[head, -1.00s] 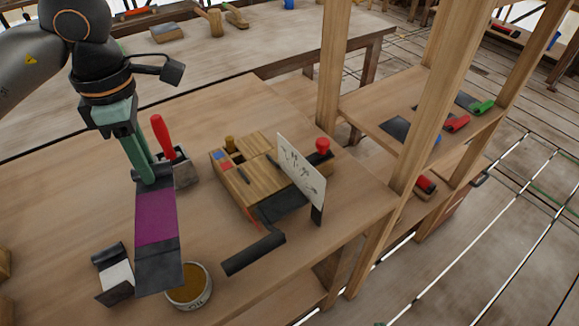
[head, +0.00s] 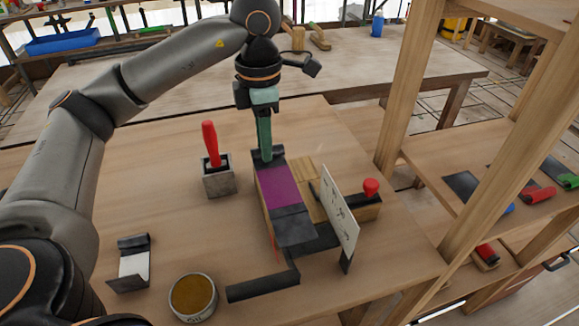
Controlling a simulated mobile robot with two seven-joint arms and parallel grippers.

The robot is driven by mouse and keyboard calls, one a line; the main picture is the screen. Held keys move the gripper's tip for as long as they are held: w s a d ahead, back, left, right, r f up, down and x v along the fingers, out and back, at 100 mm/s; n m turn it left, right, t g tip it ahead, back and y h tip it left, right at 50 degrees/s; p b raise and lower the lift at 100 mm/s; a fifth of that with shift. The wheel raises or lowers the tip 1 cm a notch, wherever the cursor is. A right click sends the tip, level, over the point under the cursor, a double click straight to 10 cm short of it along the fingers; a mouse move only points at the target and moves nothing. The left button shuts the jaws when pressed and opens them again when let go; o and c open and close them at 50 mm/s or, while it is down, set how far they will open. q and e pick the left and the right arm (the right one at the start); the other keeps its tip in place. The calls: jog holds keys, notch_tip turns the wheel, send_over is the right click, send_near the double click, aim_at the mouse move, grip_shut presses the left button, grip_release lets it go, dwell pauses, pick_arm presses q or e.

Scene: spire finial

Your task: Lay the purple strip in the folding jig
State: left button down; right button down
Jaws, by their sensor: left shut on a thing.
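The purple strip (head: 279,187) is a flat dark strip with a purple middle band. My left gripper (head: 265,154) is shut on its far dark end, pointing down. The strip hangs over the left part of what looks like the folding jig (head: 308,172), a wooden block with a black plate and a bent black handle (head: 262,288) at the front. The strip hides much of the jig's left side. I cannot tell whether the strip touches the jig or is just above it. My right gripper is out of view.
A white card (head: 340,212) with drawings stands at the jig's right, by a red knob (head: 371,187). Left are a grey block with a red-handled tool (head: 211,142) and a black-and-white holder (head: 134,264). An open tin (head: 193,295) stands in front. A wooden post (head: 412,85) rises right.

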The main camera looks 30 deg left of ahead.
pick_arm(q)
jog(key=w+f, duration=0.5)
jog(key=shift+w+d+f, duration=0.25)
jog(key=shift+w+f, duration=0.25)
jog(key=shift+f, duration=0.8)
jog(key=shift+w+f, duration=0.1)
jog(key=shift+f, duration=0.8)
jog(key=shift+f, duration=0.2)
jog(key=c, duration=0.7)
grip_release()
jog(key=shift+o, duration=0.2)
notch_tip(320, 180, up, 12)
jog(key=shift+r+p, duration=0.2)
jog(key=shift+p, duration=0.1)
